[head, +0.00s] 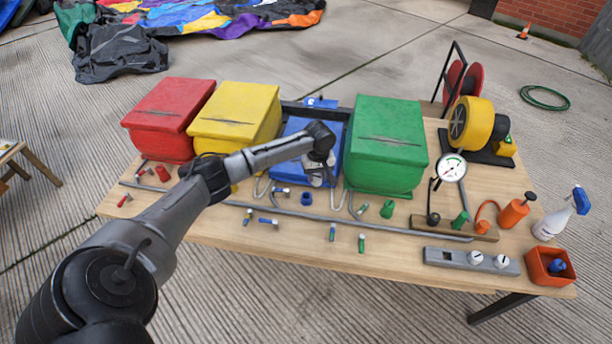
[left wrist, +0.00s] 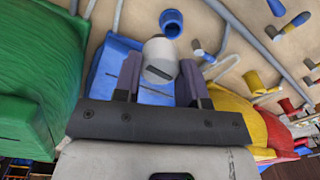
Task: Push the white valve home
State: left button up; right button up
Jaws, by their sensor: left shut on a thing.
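My left gripper (head: 318,170) is over the front of the blue box (head: 296,152). In the left wrist view its two fingers (left wrist: 160,82) are shut on the white valve (left wrist: 160,58), a short white cylinder with a dark slot. A blue ring-shaped socket (head: 305,199) stands on the table in front of the blue box. The valve is mostly hidden in the head view. My right gripper is not in view.
Red (head: 168,115), yellow (head: 234,120) and green (head: 388,140) boxes flank the blue one. Grey tubing (head: 400,232) and small coloured-handled pieces lie along the front. A grey block (head: 488,260) with white knobs, a gauge (head: 451,168) and a yellow blower (head: 470,124) stand at right.

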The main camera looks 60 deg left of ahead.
pick_arm(q)
jog(key=s+a+f+n+b, duration=0.1)
jog(key=a+f+b, duration=0.2)
jog(key=f+b, duration=0.4)
jog(key=shift+s+a+f, duration=0.2)
jog(key=shift+s+a, duration=0.15)
jog(key=shift+s, duration=0.05)
dwell(0.4)
dwell(0.5)
jog(key=shift+r, duration=0.1)
dwell(0.3)
jog(key=shift+p, duration=0.55)
jog(key=shift+d, duration=0.1)
dwell(0.4)
jog(key=shift+p, duration=0.4)
jog(key=shift+p, duration=0.35)
